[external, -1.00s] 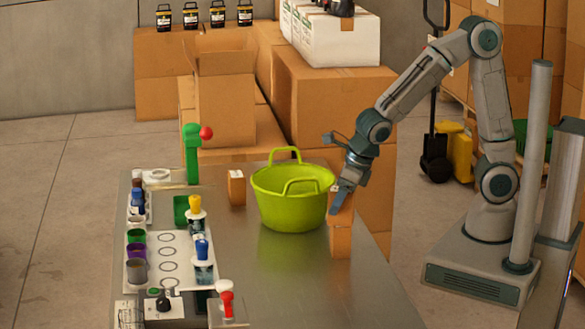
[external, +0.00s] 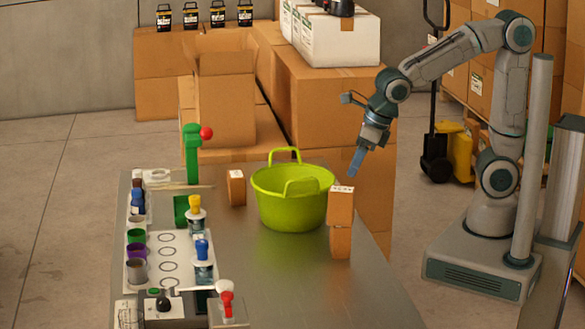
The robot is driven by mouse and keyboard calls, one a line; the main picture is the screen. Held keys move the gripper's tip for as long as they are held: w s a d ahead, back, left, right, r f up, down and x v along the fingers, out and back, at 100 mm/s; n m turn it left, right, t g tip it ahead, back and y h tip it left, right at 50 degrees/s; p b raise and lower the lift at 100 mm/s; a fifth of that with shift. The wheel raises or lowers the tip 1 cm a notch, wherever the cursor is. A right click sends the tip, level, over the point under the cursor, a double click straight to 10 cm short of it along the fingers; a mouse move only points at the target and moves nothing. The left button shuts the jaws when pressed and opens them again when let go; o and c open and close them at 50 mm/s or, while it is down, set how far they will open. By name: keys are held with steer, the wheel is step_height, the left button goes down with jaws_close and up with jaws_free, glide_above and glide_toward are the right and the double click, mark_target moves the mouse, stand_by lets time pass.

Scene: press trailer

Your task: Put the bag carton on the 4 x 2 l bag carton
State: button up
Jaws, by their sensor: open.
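A small brown carton (external: 341,206) with a white-marked top, which looks to be the bag carton, stands on another brown carton (external: 340,243), which looks to be the 4 x 2 l bag carton. The upper one sits upright, with its edges slightly off from the lower one. Both are near the right edge of the metal table. My gripper (external: 355,172) is above and a little right of the upper carton, apart from it. It is open and empty. The labels are too small to read.
A lime-green tub (external: 290,208) with raised handles stands just left of the stack. Another small carton (external: 236,188) is left of the tub. Bottles, cups and a green press (external: 193,152) line the table's left side. The front right of the metal table (external: 290,285) is clear.

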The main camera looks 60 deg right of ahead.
steer(key=s+d+n+h, duration=0.1)
steer(key=s+d+n, duration=0.2)
steer(key=d+n, duration=1)
steer(key=s+d+n, duration=0.2)
steer(key=d+n, duration=1.1)
steer(key=n, duration=0.5)
steer(key=shift+s+r+g+h, duration=0.3)
steer(key=shift+s+h, duration=0.1)
